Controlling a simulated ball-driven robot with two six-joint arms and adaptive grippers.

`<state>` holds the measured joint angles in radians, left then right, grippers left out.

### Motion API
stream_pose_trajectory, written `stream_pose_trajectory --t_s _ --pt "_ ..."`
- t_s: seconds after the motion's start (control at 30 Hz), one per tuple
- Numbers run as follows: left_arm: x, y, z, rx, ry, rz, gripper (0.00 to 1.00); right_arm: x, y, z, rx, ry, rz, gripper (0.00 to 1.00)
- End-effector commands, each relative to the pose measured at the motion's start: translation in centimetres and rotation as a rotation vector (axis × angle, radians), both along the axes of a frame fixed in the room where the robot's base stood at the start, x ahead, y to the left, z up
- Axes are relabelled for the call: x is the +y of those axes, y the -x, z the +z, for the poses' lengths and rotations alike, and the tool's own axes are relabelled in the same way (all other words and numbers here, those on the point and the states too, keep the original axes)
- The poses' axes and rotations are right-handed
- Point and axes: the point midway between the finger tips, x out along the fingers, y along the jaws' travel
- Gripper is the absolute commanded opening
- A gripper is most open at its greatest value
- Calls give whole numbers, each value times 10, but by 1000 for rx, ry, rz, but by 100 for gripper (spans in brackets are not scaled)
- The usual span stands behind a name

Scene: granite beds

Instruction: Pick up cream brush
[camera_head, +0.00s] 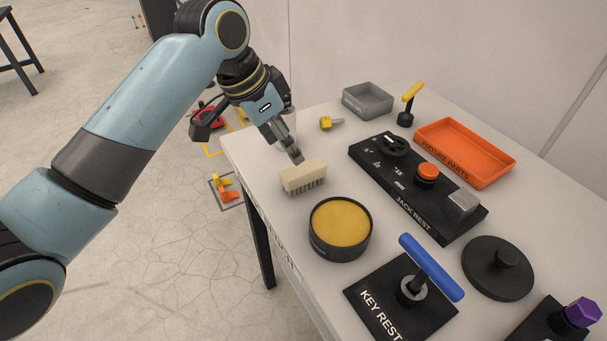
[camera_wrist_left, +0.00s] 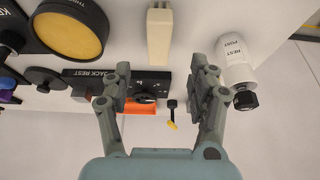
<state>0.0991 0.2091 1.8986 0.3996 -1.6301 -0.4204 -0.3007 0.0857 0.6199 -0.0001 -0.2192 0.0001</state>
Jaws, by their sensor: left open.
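The cream brush (camera_head: 303,175) stands bristles down near the left edge of the white table, and its cream block also shows in the left wrist view (camera_wrist_left: 159,36). My left gripper (camera_head: 292,152) is just behind and above the brush in the head view, pointing down toward it. In the left wrist view the left gripper (camera_wrist_left: 162,80) is open and empty, with a finger to each side of the line of the brush. The brush lies beyond the fingertips there. Whether a finger touches it I cannot tell. My right gripper is not in view.
A round tin with yellow contents (camera_head: 340,226) stands close in front of the brush. The black jack rest (camera_head: 425,205) and orange fixture tray (camera_head: 465,152) lie to the right. A white rest post (camera_wrist_left: 236,65) is near one finger. A yellow-tipped piece (camera_head: 326,123) lies behind.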

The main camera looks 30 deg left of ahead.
Motion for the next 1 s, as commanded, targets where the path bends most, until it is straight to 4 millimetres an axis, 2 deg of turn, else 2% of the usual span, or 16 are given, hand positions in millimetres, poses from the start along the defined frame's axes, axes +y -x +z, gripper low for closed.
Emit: stream_pose_trajectory --t_s 0.13,0.37,0.63,0.73,0.93,1.0 --pt "-6 -8 -25 4 3 1 60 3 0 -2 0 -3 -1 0" --pt "-10 -15 -44 2 1 1 60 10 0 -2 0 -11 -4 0" --pt "-20 -29 -81 2 1 2 60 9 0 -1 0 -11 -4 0" --pt "-21 -31 -87 2 0 2 60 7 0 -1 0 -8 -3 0" --pt "-21 -32 -88 1 -1 1 60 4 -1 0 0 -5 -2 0" --pt "-21 -31 -87 1 -1 1 52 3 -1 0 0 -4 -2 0"
